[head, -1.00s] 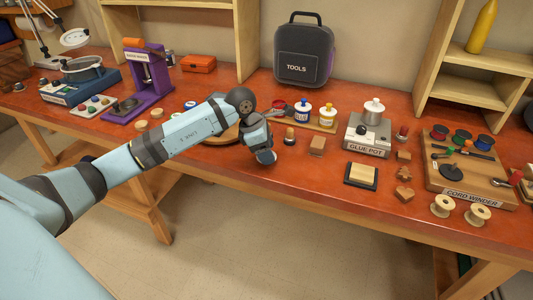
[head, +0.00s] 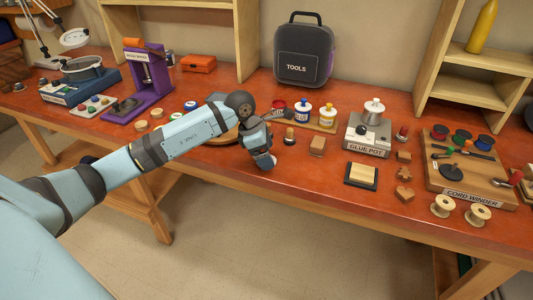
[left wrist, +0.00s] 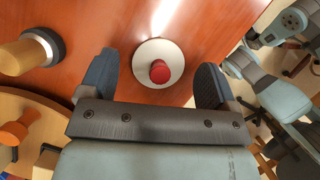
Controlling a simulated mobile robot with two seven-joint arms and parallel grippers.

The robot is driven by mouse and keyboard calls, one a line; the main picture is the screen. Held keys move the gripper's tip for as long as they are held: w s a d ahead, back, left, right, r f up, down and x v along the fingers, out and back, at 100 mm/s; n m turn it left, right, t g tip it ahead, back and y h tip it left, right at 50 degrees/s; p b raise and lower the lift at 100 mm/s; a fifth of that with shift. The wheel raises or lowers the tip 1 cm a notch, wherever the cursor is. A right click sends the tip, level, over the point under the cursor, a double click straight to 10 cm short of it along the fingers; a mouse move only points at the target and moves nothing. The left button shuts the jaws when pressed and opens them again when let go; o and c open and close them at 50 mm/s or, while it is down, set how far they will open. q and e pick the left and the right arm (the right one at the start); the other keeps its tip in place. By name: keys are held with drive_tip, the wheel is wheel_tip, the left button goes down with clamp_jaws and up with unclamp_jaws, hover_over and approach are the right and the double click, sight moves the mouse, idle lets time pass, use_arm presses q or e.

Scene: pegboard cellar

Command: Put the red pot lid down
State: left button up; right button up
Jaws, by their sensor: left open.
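The red pot lid shows in the left wrist view as a pale disc (left wrist: 141,73) with a red knob (left wrist: 160,72). It appears to lie flat on the red-brown table, knob towards the camera. My left gripper (left wrist: 154,84) is open, its dark fingers on either side of the lid with gaps between them and the knob. In the head view my left gripper (head: 264,160) is low over the table near its front edge, and it mostly hides the lid there. My right gripper is not in view.
A round wooden board (head: 222,138) lies left, partly behind my arm. The glue pot (head: 367,150) stands farther right.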

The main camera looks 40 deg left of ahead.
use_arm(q)
drive_tip(key=v, duration=1.1)
drive_tip(key=shift+r, duration=0.2)
drive_tip(key=shift+s+a, duration=0.1)
